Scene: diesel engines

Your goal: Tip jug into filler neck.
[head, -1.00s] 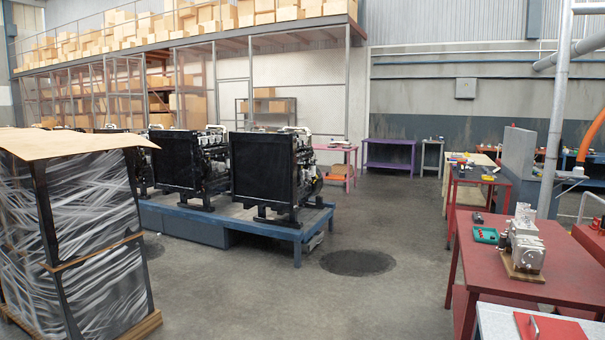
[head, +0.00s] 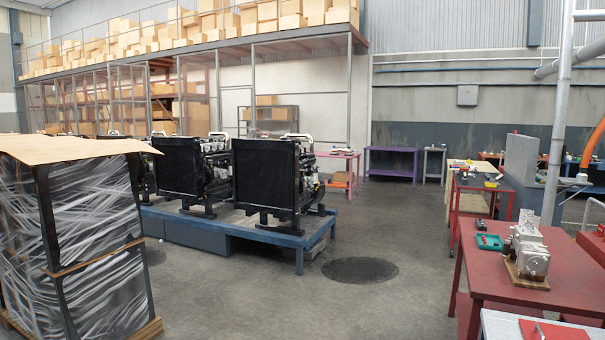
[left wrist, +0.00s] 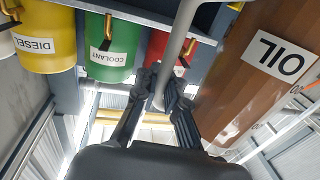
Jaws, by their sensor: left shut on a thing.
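My left gripper (left wrist: 160,95) shows in the left wrist view, its two dark fingers shut on a grey curved bar (left wrist: 185,30). I cannot tell whether this bar is the jug's handle. Containers show beyond: a yellow one marked DIESEL (left wrist: 45,40), a green one marked COOLANT (left wrist: 110,45), a partly hidden red one (left wrist: 165,50) and a large brown one marked OIL (left wrist: 250,65). In the head view, black diesel engines (head: 268,178) stand on a blue platform (head: 215,232). No filler neck can be made out. Neither gripper shows in the head view.
A wrapped pallet load (head: 85,235) stands at the left. A red table (head: 500,285) at the right bears a metal machine part (head: 530,257) and a green tray (head: 489,242). The floor (head: 410,215) between is open, with a dark round patch (head: 360,270).

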